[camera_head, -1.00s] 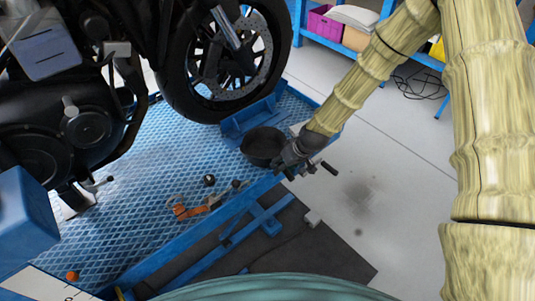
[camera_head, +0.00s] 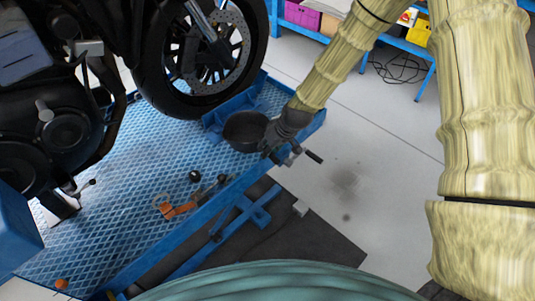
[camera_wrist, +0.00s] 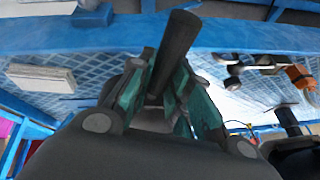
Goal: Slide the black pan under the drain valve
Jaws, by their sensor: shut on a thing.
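The round black pan (camera_head: 245,131) sits on the blue lift platform (camera_head: 140,190), beside the blue wheel chock below the motorcycle's wheel. My gripper (camera_head: 275,147) is at the pan's right side, by the platform edge. In the wrist view, the teal finger pads (camera_wrist: 155,95) close on a dark bar (camera_wrist: 177,45), which looks like the pan's handle. A dark stub (camera_head: 313,156) sticks out past my gripper in the head view. A small lever (camera_head: 82,187) shows low under the engine. I cannot tell whether it is the drain valve.
The motorcycle wheel (camera_head: 195,60) stands behind the pan. An orange tool (camera_head: 178,210) and a small dark round thing (camera_head: 195,177) lie on the platform left of my gripper. A blue box (camera_head: 18,235) stands at the left edge. Grey floor is open at the right.

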